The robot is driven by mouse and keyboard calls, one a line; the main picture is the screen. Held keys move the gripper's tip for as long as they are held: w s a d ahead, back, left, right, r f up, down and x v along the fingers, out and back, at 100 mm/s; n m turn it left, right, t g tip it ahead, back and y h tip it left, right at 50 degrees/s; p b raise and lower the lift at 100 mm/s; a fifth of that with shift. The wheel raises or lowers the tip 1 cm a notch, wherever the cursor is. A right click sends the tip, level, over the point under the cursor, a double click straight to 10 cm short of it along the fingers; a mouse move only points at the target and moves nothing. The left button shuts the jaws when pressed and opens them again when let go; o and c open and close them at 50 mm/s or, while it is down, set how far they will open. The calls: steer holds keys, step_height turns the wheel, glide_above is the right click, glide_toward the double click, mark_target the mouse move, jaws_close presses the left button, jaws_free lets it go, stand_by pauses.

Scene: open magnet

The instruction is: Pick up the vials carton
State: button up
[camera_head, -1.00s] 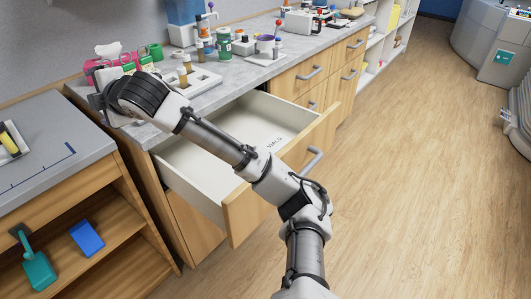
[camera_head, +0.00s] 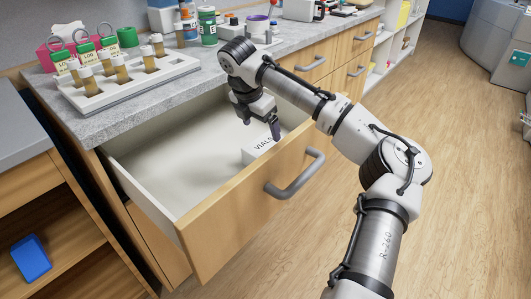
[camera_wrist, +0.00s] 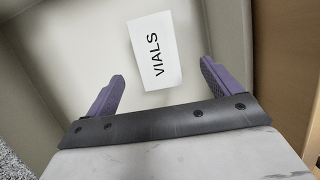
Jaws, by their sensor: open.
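The vials carton (camera_head: 259,150) is a small white box with VIALS printed on its top. It lies in the open drawer (camera_head: 160,182), towards the drawer's right end in the head view. In the wrist view the carton (camera_wrist: 154,50) shows its white top beyond the fingertips, near the line between them. My gripper (camera_head: 261,130) points down into the drawer above the carton. In the wrist view my gripper (camera_wrist: 162,68) has its two purple fingers wide apart with nothing between them. The fingers appear apart from the carton. Part of the carton is hidden by my gripper in the head view.
The drawer front with its grey handle (camera_head: 296,176) stands out from the wooden cabinet. On the counter above, a white rack (camera_head: 133,92) holds several capped vials, with bottles behind it. A blue box (camera_head: 31,258) lies on the lower left shelf. The drawer's left part is empty.

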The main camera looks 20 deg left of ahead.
mark_target(264, 143)
steer(key=x, duration=0.5)
steer(key=shift+a+b+x, duration=0.15)
steer(key=shift+b+x, duration=0.05)
steer(key=shift+x, duration=1.2)
steer(key=shift+a+b+x, duration=0.2)
steer(key=shift+x, duration=1.15)
steer(key=shift+c, duration=0.4)
steer(key=c, duration=1)
steer(key=shift+c, duration=0.3)
steer(key=shift+r, duration=0.1)
